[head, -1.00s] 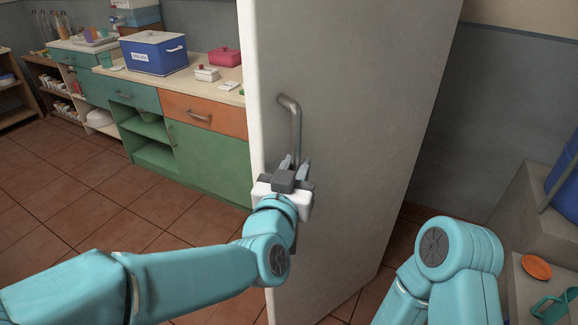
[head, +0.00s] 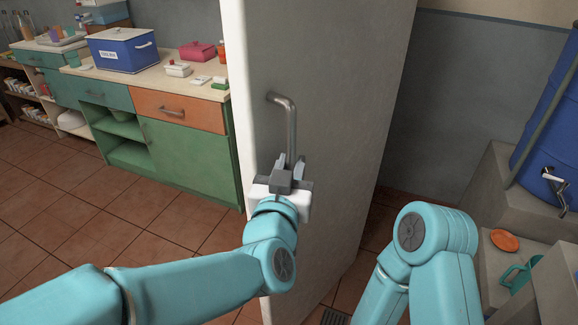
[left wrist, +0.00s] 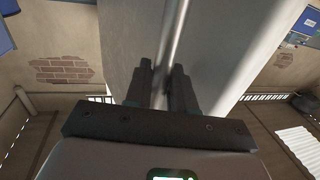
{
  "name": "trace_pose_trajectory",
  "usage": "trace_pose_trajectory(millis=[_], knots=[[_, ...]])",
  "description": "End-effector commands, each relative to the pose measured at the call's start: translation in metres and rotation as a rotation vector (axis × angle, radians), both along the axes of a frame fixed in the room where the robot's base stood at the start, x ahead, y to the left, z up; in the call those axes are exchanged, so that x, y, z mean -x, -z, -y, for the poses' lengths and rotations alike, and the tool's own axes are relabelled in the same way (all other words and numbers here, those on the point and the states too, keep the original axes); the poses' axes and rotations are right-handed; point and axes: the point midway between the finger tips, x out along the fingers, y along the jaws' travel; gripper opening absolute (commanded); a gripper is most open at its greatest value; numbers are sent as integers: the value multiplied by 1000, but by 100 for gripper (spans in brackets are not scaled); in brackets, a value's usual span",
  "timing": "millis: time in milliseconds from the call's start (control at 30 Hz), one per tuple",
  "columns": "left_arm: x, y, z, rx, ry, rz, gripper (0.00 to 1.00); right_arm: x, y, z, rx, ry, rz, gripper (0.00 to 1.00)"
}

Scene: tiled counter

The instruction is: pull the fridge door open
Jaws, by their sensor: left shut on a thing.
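The fridge door (head: 340,110) is a tall grey panel with a pale left edge, standing in the middle of the head view. Its bent metal bar handle (head: 291,122) runs upright near that edge. My left gripper (head: 290,165) is shut on the lower part of the handle. In the left wrist view, the handle (left wrist: 174,38) runs between the two dark fingers of the gripper (left wrist: 164,75). The fingers and wrist hide the handle's lower end. My right arm shows at the lower right, but its gripper is out of view.
Green cabinets (head: 190,160) with an orange drawer (head: 178,112) stand left of the door, bearing a blue box (head: 122,52). At the right are a blue barrel (head: 548,130), an orange dish (head: 505,241) and a teal mug (head: 520,273). Tiled floor (head: 80,215) lies clear at left.

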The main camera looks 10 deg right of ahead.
Motion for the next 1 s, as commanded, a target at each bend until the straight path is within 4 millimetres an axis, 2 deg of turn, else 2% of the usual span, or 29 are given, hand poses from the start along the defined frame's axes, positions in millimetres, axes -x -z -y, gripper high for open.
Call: trace_pose_trajectory(millis=[300, 333, 367, 400, 1000], knots=[[1, -1, 1, 1, 0, 3, 0, 0, 0, 0, 0, 0, 0, 43], [1, -1, 1, 1, 0, 3, 27, 0, 0, 0, 0, 0, 0, 43], [1, -1, 1, 1, 0, 3, 37, 0, 0, 0, 0, 0, 0, 43], [1, -1, 1, 1, 0, 2, 41, 0, 0, 0, 0, 0, 0, 43], [0, 0, -3, 1, 0, 0, 41, 0, 3, 0, 0, 0, 0, 43]])
